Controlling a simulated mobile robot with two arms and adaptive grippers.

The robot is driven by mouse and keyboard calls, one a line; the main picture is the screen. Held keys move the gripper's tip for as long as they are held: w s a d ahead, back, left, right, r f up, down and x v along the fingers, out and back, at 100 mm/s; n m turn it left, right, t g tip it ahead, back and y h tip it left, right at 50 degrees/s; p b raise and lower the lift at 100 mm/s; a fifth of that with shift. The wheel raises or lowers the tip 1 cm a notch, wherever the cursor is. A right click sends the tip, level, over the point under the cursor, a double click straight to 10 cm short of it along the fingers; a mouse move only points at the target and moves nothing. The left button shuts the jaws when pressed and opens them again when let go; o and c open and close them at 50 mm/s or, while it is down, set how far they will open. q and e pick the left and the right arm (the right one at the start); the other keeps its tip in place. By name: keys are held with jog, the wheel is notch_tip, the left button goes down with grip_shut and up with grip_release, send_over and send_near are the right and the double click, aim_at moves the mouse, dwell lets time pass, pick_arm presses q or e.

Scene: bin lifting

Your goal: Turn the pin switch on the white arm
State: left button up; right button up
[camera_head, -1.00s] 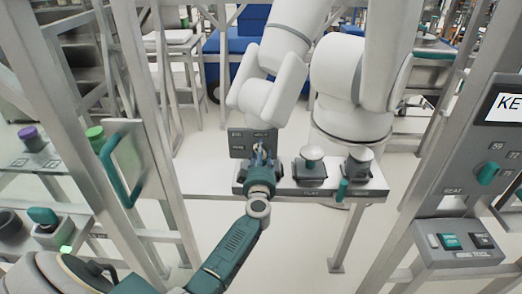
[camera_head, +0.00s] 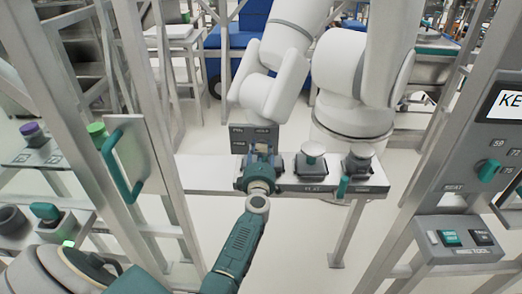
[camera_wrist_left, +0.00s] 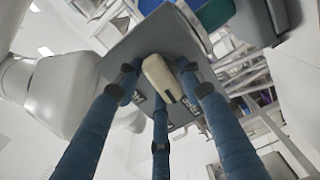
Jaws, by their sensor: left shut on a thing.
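The white arm (camera_head: 352,72) is a large jointed arm standing behind a narrow bench. A grey switch panel (camera_head: 240,139) with small labels stands upright in front of it. It also shows in the left wrist view (camera_wrist_left: 150,45). The pin switch (camera_wrist_left: 158,74) is a pale, elongated knob on this panel. My left gripper (camera_head: 261,152) has its blue fingers closed around the knob; the wrist view shows the fingers (camera_wrist_left: 161,88) on several sides of it. In the head view the gripper largely hides the knob. My right gripper is not in view.
The bench (camera_head: 208,170) carries two mushroom-shaped knobs (camera_head: 310,150) (camera_head: 360,153) right of my left gripper, and a small green lever (camera_head: 343,188). Metal frames flank it, one with a green handle (camera_head: 116,165). A control box (camera_head: 458,242) is at lower right.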

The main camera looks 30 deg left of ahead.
pick_arm(q)
jog(key=shift+w+r+n, duration=0.15)
jog(key=shift+r+n, duration=0.2)
jog(key=shift+n, duration=0.15)
jog(key=shift+r+n, duration=0.1)
jog(key=shift+n, duration=0.2)
jog(key=o, duration=0.9)
jog(key=shift+f, duration=0.25)
